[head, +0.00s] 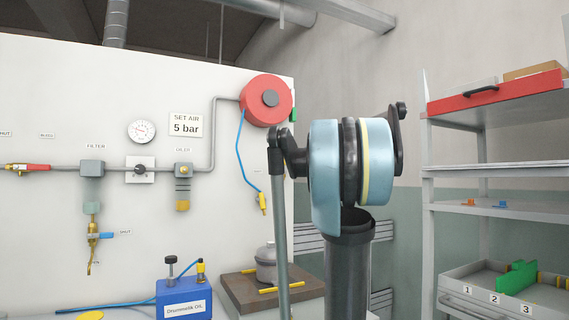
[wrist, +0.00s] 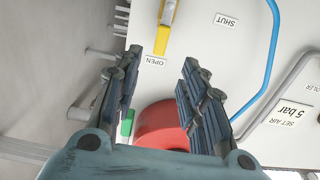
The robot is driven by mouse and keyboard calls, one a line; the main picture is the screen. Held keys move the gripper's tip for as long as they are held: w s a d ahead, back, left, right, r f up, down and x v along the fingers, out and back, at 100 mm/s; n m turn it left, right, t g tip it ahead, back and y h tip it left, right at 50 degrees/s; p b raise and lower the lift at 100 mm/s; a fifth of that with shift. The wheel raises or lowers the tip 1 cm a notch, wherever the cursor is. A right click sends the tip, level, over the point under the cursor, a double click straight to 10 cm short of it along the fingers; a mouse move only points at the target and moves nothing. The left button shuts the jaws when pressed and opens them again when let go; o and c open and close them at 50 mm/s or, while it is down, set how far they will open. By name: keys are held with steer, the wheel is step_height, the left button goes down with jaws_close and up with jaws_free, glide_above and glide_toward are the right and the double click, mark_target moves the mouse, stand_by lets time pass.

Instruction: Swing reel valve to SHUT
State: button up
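In the wrist view the green part (wrist: 127,123) lies beside the red reel (wrist: 165,128), behind the left finger. The OPEN label (wrist: 155,62) shows between my fingertips, and the SHUT label (wrist: 227,20) lies to its right. My gripper (wrist: 158,68) is open, its fingers apart with nothing seen held between them. In the head view my arm hides it.
A yellow piece (wrist: 164,30) sits above the OPEN label in the wrist view. Pipework (head: 212,135) runs along the panel. A shelf rack (head: 428,200) stands at right.

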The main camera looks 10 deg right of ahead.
mark_target(286, 158)
steer(key=x, duration=1.4)
steer(key=shift+w+a+f, duration=0.1)
steer(key=shift+w+a, duration=0.05)
jaws_close()
